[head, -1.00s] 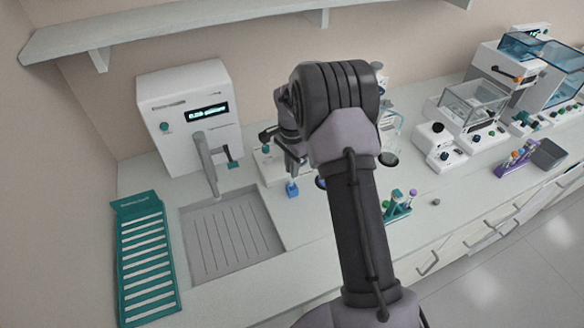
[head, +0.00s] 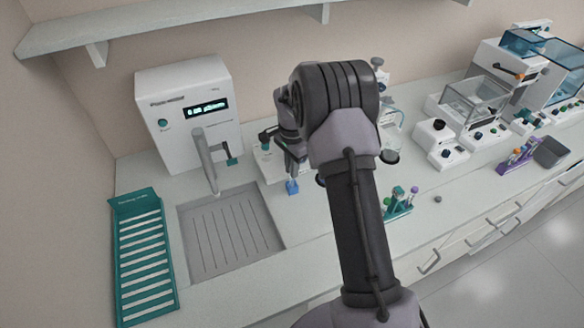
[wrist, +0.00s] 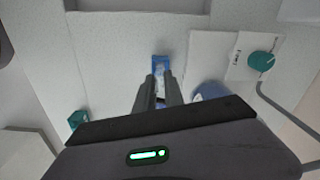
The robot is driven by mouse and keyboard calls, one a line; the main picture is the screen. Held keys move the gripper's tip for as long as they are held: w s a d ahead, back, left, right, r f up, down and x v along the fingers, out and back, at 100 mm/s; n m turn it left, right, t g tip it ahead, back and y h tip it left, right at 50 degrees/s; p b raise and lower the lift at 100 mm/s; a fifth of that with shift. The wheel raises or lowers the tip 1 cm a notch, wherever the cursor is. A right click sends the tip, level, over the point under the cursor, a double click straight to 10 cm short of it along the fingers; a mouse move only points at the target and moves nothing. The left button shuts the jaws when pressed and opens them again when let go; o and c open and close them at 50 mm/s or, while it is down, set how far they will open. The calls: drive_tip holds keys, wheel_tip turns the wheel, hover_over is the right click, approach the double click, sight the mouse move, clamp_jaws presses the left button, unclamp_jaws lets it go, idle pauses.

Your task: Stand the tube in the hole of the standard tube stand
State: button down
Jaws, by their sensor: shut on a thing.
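A small blue block (head: 292,187), which looks like the tube stand, is on the counter directly under the fingertips. In the wrist view my gripper (wrist: 160,88) is shut on a thin pale tube (wrist: 160,98) between its two fingers. The blue block (wrist: 160,62) shows just beyond the fingertips. The tube's lower end and the hole are not clear, so I cannot tell how far the tube is in.
A sink (head: 232,238) and tap (head: 205,160) lie left of the gripper. A white device (head: 190,112) stands behind them. A green rack with tubes (head: 398,203) stands to the right, a purple rack (head: 517,158) farther right. A teal-knobbed device (wrist: 248,58) is close beside the block.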

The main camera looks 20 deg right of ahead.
drive_tip(key=shift+f+b, duration=0.4)
drive_tip(key=shift+f, duration=0.1)
drive_tip(key=shift+f, duration=0.1)
drive_tip(key=shift+f+b, duration=0.25)
drive_tip(key=shift+b, duration=0.05)
drive_tip(key=shift+f+b, duration=0.35)
drive_tip(key=shift+b, duration=0.05)
drive_tip(key=c, duration=1.3)
unclamp_jaws()
drive_tip(key=shift+c, duration=0.2)
